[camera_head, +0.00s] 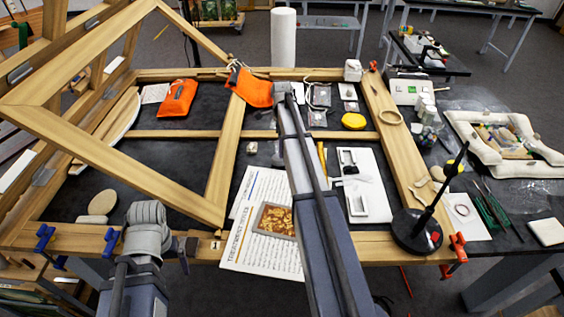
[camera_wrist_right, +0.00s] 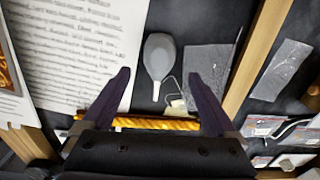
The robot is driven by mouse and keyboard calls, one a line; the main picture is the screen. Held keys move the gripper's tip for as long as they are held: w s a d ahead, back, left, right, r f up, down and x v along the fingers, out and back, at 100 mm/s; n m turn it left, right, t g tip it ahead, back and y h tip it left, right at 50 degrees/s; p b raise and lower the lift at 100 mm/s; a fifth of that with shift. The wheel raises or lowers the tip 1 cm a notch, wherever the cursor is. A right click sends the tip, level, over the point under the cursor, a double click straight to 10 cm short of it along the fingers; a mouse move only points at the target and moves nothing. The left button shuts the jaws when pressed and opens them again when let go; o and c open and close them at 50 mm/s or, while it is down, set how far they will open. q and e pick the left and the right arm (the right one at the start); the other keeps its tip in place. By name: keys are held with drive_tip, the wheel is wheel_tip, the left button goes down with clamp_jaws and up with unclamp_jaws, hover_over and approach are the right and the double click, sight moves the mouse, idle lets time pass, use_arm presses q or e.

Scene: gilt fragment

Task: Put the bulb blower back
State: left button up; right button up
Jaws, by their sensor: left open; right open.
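A grey bulb blower (camera_wrist_right: 159,57) with a rounded body and narrow neck lies on the dark surface in the right wrist view. A thin loop and a small pale tag lie beside it. My right gripper (camera_wrist_right: 159,78) is open, its two dark fingers apart on either side of the blower's lower end; whether they are level with it I cannot tell. In the head view, my right arm reaches up the middle and I cannot make out the blower there. My left gripper (camera_head: 186,248) is open and empty at the front left edge of the wooden frame.
A printed sheet (camera_wrist_right: 75,45) lies left of the blower and a grey square (camera_wrist_right: 207,72) right of it. A yellow rod (camera_wrist_right: 150,123) crosses below.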

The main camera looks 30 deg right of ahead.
use_arm(q)
drive_tip(key=shift+o, duration=0.3)
drive_tip(key=shift+w+f+b, duration=0.1)
drive_tip(key=shift+f+b, duration=0.35)
drive_tip(key=shift+f, duration=0.45)
use_arm(e)
drive_tip(key=shift+w+f, duration=0.1)
drive_tip(key=shift+f, duration=0.8)
wheel_tip(320, 180, down, 5)
drive_tip(key=b, duration=0.5)
drive_tip(key=shift+a+f, duration=0.1)
drive_tip(key=shift+f, duration=0.05)
use_arm(q)
wheel_tip(320, 180, down, 5)
use_arm(e)
drive_tip(key=c, duration=1.4)
